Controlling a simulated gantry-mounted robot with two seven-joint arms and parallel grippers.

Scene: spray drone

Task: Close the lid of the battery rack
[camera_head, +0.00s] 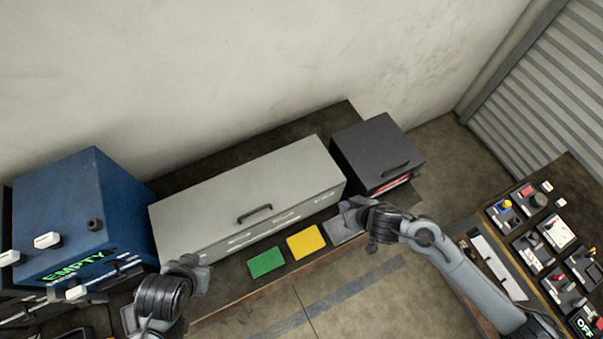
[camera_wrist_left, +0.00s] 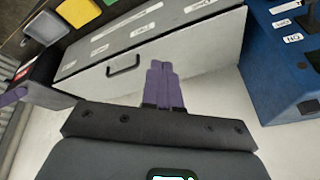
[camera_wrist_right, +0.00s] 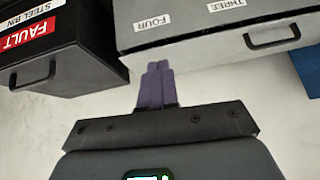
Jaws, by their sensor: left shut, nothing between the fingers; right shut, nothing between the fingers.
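The battery rack appears to be the long pale grey box (camera_head: 200,215) on the bench, with number labels along its front edge. Its lid (camera_head: 245,185) lies over the box and carries a dark handle (camera_head: 255,213); I cannot tell whether it is fully down. The handle also shows in the left wrist view (camera_wrist_left: 123,66) and the right wrist view (camera_wrist_right: 272,38). My left gripper (camera_head: 205,262) is shut and empty near the rack's front left. My right gripper (camera_head: 346,207) is shut and empty by the rack's front right corner. Neither visibly holds the handle.
A blue box (camera_head: 75,215) marked EMPTY stands left of the rack. A dark bin (camera_head: 375,150) with a FAULT label stands right. Green (camera_head: 266,262) and yellow (camera_head: 306,242) pads lie in front. A switch panel (camera_head: 540,240) is at far right.

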